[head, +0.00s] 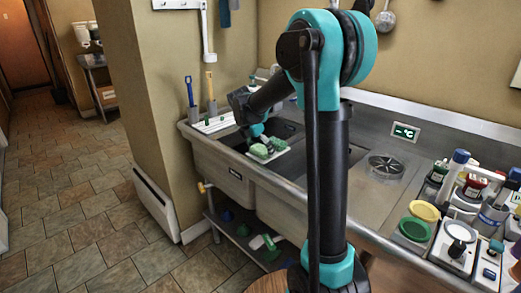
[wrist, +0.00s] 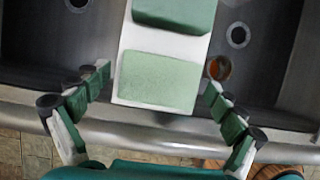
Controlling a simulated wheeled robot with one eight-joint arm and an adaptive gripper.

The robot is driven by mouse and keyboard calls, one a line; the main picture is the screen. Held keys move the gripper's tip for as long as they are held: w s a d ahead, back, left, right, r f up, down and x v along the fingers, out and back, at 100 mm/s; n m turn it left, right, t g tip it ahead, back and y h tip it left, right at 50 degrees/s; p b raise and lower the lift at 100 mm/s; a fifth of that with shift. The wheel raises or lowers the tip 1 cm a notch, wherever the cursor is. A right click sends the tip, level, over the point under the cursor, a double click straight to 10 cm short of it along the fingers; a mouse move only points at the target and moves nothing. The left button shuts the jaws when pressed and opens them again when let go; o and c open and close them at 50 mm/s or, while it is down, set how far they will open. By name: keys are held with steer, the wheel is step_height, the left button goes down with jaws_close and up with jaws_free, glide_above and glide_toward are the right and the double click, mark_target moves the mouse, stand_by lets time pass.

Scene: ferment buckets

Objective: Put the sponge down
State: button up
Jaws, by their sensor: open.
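A light green sponge (wrist: 158,82) lies on a white holder (wrist: 120,50) at the sink. In the wrist view it sits between the two spread fingers of my gripper (wrist: 158,80), with a gap on each side. A second, darker green block (wrist: 174,14) lies on the same holder, beyond the sponge and cut off by the top edge. In the head view my gripper (head: 262,138) is low over the sink, close above the green sponge (head: 260,151) on the white holder (head: 268,159). My gripper is open and holds nothing.
The steel sink (head: 222,166) has a raised front rim. A drain (head: 385,167) lies further right on the counter. Bottles and jars (head: 460,215) crowd the right end. Blue and yellow brushes (head: 210,90) stand at the left corner. Other items sit on a shelf (head: 235,235) below.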

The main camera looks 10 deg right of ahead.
steer(key=v, duration=1.2)
steer(key=shift+r, duration=0.2)
steer(key=shift+d, duration=0.1)
